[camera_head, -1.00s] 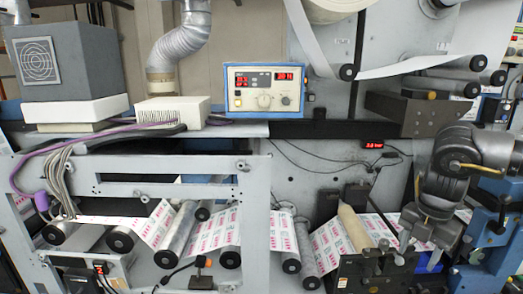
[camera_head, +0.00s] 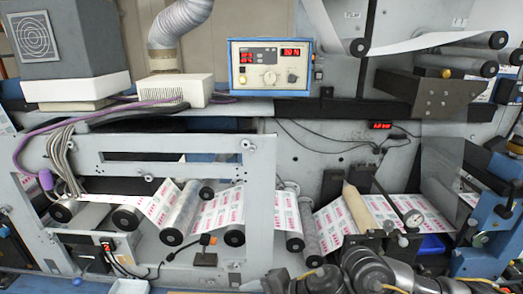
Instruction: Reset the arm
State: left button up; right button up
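My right arm (camera_head: 365,272) shows at the bottom edge, right of centre, as dark grey rounded links with a yellow cable. It is low and in front of the machine, and much of it is cut off by the frame edge. I cannot make out its fingers, so whether that gripper is open or shut does not show. My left arm and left gripper are out of view.
Behind the arm stands the rewinder with a printed label web (camera_head: 218,212) over several rollers. A control box (camera_head: 270,66) sits on the ledge above.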

jog(key=s+d+f+m+h, duration=0.5)
jog(key=s+d+f+m, duration=0.3)
jog(key=s+d+m, duration=0.4)
jog(key=s+d+f+m+h, duration=0.5)
jog(key=s+d+f+m, duration=0.3)
jog(key=d+m, duration=0.55)
jog(key=s+f+g+b, duration=0.15)
jog(key=f+b, duration=0.25)
jog(key=f, duration=1.2)
jog(key=s+f+b, duration=0.2)
jog(key=f+b, duration=0.1)
jog(key=f, duration=1.3)
jog(key=s+d+f+b, duration=0.1)
jog(key=s+f+b, duration=0.2)
jog(key=s+f, duration=0.5)
jog(key=s+d+f+g+b, duration=0.1)
jog(key=s+d+f+b, duration=0.1)
jog(key=s+f, duration=0.6)
notch_tip(320, 180, down, 6)
jog(key=shift+d+r+b, duration=0.1)
jog(key=shift+d+b, duration=0.05)
jog(key=shift+b, duration=0.25)
